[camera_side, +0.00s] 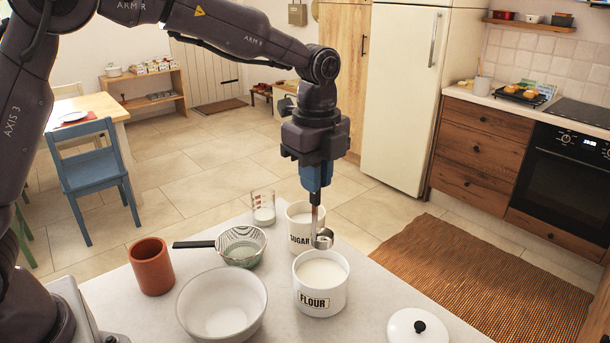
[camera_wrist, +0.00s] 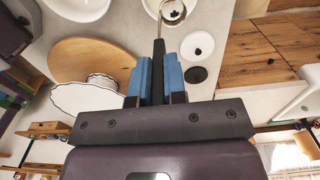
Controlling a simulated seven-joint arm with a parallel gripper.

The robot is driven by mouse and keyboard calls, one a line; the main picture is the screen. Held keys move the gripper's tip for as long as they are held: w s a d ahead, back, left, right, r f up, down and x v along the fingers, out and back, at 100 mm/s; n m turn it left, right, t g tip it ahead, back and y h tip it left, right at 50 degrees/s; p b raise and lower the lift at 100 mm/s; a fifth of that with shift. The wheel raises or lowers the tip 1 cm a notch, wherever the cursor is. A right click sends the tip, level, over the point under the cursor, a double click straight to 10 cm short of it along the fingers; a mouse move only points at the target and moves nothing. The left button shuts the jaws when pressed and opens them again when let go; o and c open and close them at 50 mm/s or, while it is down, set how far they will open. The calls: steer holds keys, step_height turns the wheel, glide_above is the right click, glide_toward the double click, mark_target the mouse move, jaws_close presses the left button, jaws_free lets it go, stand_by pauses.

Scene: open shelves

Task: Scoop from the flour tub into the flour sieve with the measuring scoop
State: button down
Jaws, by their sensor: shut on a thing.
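My gripper (camera_side: 315,190) is shut on the handle of the metal measuring scoop (camera_side: 323,239), which hangs upright below the jaws. The scoop's cup is above the back rim of the white flour tub (camera_side: 319,301), which is labelled FLOUR and full of pale flour. In the wrist view my gripper (camera_wrist: 158,82) shows blue jaws on the dark handle, with the scoop's cup (camera_wrist: 173,10) at the top edge. The flour sieve (camera_side: 241,246), a mesh bowl with a long dark handle pointing left, sits on the counter left of the tub.
A tub labelled SUGAR (camera_side: 302,228) stands just behind the flour tub. A glass measuring cup (camera_side: 263,207), a terracotta cup (camera_side: 152,267) and a white bowl (camera_side: 221,305) stand around the sieve. A white lid (camera_side: 405,324) with a black knob lies at the front right.

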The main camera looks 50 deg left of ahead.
mark_target(314, 239)
steer(key=shift+f, duration=5.4)
steer(key=shift+r, duration=0.1)
steer(key=shift+r, duration=5.55)
